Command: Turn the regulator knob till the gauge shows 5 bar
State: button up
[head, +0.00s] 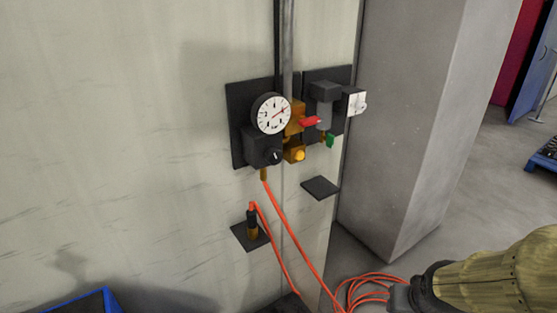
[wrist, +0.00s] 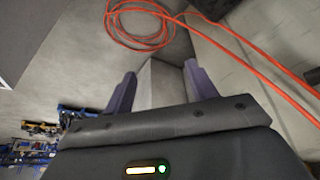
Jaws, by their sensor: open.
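The round white pressure gauge (head: 271,114) sits on a dark panel (head: 237,125) on the wall in the head view. Its red needle points to the upper right; the numbers are too small to read. Below it, the black regulator knob (head: 274,157) with a light mark sticks out from a dark block. My gripper (wrist: 158,90) is open and empty in the wrist view, its two purple-grey fingers apart. In the head view my arm is at the lower right, well away from the knob. The gauge and knob do not show in the wrist view.
Beside the gauge are a red lever (head: 310,121), a yellow knob (head: 299,155) and a filter unit (head: 324,108). An orange hose (head: 291,233) hangs below, coiled on the floor. A grey pillar (head: 400,120) stands right. A blue bin (head: 92,302) is at lower left.

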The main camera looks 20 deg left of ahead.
jog(key=w+a+r+n+t+y, duration=0.25)
jog(key=w+a+r+t, duration=0.2)
jog(key=w, duration=0.25)
jog(key=s+a+r+n+t+y, duration=0.1)
jog(key=a+r+n+t+y, duration=0.1)
jog(key=a+r+n+y, duration=0.6)
jog(key=a+r+y, duration=0.3)
jog(key=a+r, duration=0.4)
jog(key=shift+s+a+p, duration=0.25)
jog(key=shift+p, duration=0.05)
jog(key=shift+w+a+r+t+p, duration=0.1)
jog(key=shift+r+t+p, duration=0.05)
jog(key=shift+t+p, duration=0.15)
